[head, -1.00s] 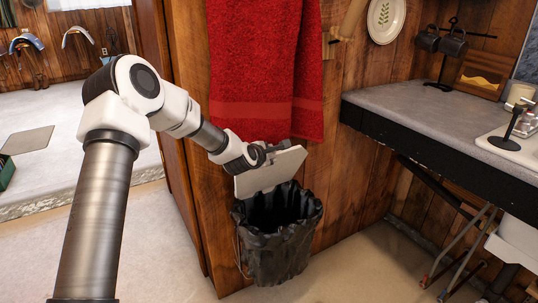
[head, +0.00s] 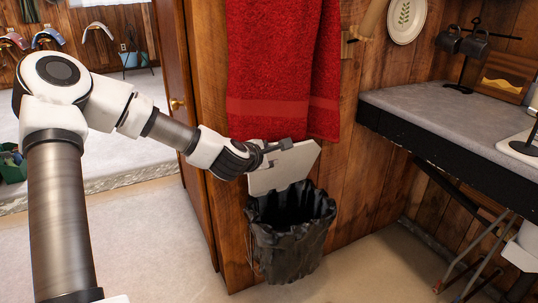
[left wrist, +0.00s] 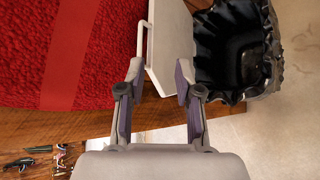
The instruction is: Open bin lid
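The black bin (head: 292,240), lined with a dark bag, stands on the floor against the wooden wall. Its pale grey lid (head: 284,170) is raised, leaving the bin's mouth uncovered. In the left wrist view, the lid (left wrist: 173,40) stands beside the open bin (left wrist: 232,50). My left gripper (head: 279,147) is at the lid's upper edge. In the left wrist view, the fingers of my left gripper (left wrist: 159,72) are spread apart, with the lid's edge between or just beyond their tips. I cannot tell whether either finger touches it. My right gripper is out of view.
A red towel (head: 283,60) hangs on the wall right above the lid and close to my left gripper. A grey counter (head: 440,110) juts out at the right, with folding legs beneath it. The floor (head: 150,250) left of the bin is clear.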

